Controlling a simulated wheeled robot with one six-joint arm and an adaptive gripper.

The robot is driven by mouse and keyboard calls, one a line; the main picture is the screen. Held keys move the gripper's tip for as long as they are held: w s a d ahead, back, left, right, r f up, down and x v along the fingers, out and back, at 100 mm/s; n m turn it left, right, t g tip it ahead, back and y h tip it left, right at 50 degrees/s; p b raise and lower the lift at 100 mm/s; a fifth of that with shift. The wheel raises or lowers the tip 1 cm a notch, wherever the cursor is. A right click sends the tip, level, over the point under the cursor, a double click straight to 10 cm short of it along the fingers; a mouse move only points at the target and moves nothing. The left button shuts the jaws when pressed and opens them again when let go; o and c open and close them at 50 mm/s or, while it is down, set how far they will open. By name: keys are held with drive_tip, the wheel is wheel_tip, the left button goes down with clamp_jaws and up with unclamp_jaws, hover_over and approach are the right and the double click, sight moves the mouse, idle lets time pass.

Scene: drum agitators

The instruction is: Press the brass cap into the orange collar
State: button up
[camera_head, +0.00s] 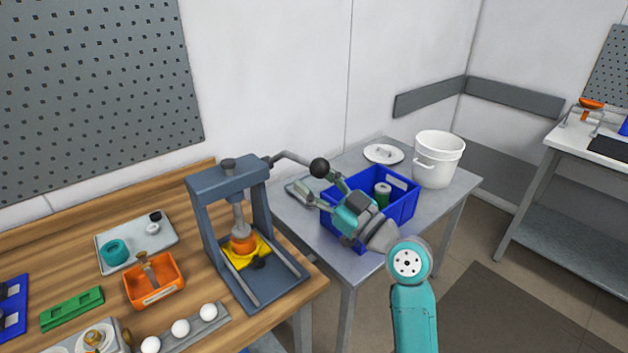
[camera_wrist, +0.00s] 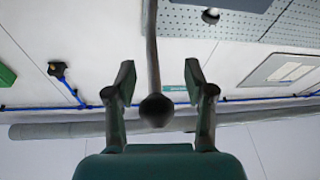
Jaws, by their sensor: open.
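The arbor press (camera_head: 228,190) stands at the right end of the wooden bench. Its lever runs to the right and ends in a black ball knob (camera_head: 319,167). The orange collar (camera_head: 243,245) sits in a yellow holder (camera_head: 262,248) under the grey ram (camera_head: 240,220). The ram's lower end is at or just above the collar; I cannot tell whether they touch. I cannot make out the brass cap. My gripper (camera_head: 331,182) is open at the knob. In the wrist view the knob (camera_wrist: 157,110) and lever lie between my open fingers (camera_wrist: 159,78).
A blue bin (camera_head: 405,205) with a green item, a white bucket (camera_head: 438,160) and a lid (camera_head: 383,153) are on the grey table behind my gripper. An orange tray (camera_head: 155,295), a light tray (camera_head: 137,245) and white balls (camera_head: 180,327) lie left of the press.

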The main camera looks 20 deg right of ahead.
drive_tip(key=v, duration=1.1)
drive_tip(key=shift+s+d, duration=0.2)
drive_tip(key=shift+s, duration=0.1)
drive_tip(key=shift+f, duration=0.15)
